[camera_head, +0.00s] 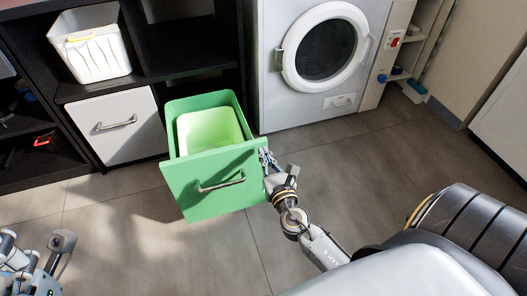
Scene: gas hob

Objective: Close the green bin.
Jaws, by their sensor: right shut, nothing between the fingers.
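The green bin (213,182) is a pull-out drawer with a green front and a metal bar handle (220,184). It stands pulled out of the dark cabinet, with a lighter green inner container (210,130) visible inside. My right gripper (266,158) is shut and empty at the right edge of the green front. Its fingertips are partly hidden there, and I cannot tell whether they touch it. My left gripper (55,262) is low at the left corner, well away from the bin and partly cut off by the picture's edge.
A closed white drawer (120,125) is left of the bin, with a white basket (92,52) on the shelf above. A washing machine (320,50) stands right of the bin. The grey tiled floor (130,235) in front is clear.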

